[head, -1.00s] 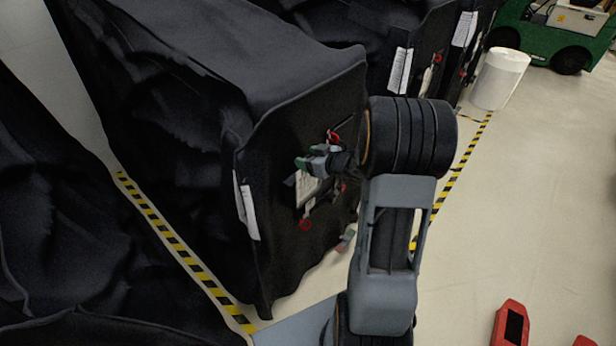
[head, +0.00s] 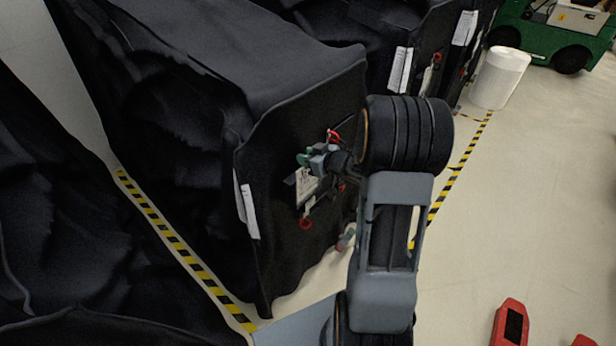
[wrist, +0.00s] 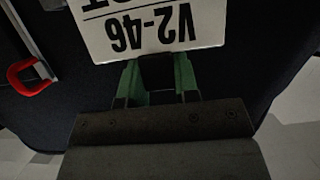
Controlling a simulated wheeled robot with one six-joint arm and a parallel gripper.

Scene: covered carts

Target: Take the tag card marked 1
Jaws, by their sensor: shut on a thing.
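A white tag card (wrist: 140,28) shows in the wrist view with large black print, upside down, reading "V2-46", and a cut-off line above. I cannot make out a 1 on it. My gripper (wrist: 157,72) has green fingers at the card's near edge and is shut on the card. In the head view my gripper (head: 305,158) is at the dark front of the middle covered cart (head: 275,230), with the white card (head: 306,184) just below the fingers, partly hidden by them.
Red rings hang on the cart front, one above the gripper (head: 333,136) and one below (head: 305,224). White sheets (head: 246,210) hang at its left edge. More covered carts stand left and behind.

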